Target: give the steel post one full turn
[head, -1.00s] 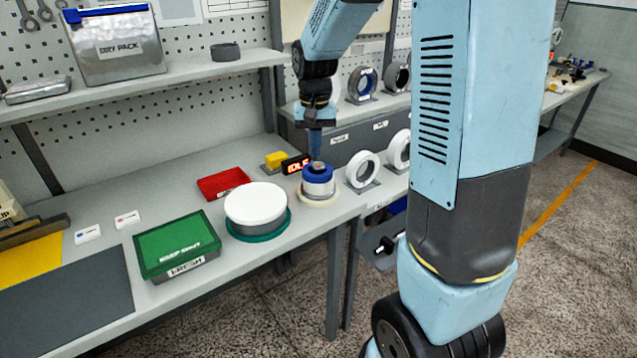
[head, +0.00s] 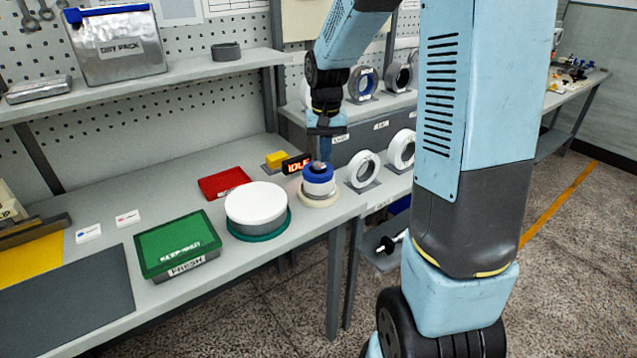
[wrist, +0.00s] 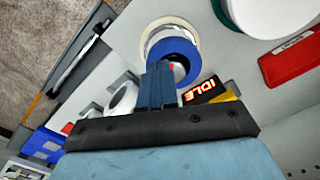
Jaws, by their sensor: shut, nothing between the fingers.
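A spindle stands near the bench's front right edge, with a blue ring (head: 318,173) above a grey band and a cream base (head: 320,200). In the wrist view the blue ring (wrist: 181,50) surrounds a pale round centre (wrist: 180,70) with a small red mark, which looks like the top of the steel post. My gripper (head: 325,157) points down just above the ring's centre. In the wrist view its blue fingers (wrist: 159,72) are together with nothing between them, and they cover part of the ring and centre. I cannot tell whether the fingertips touch the post.
A dark sign reading IDLE (head: 297,165) and a yellow block (head: 276,159) stand just behind the spindle. A white-topped drum on a green base (head: 256,208) is to its left, and white rings (head: 363,169) to its right. A red tray (head: 224,183) and green box (head: 177,245) lie farther left.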

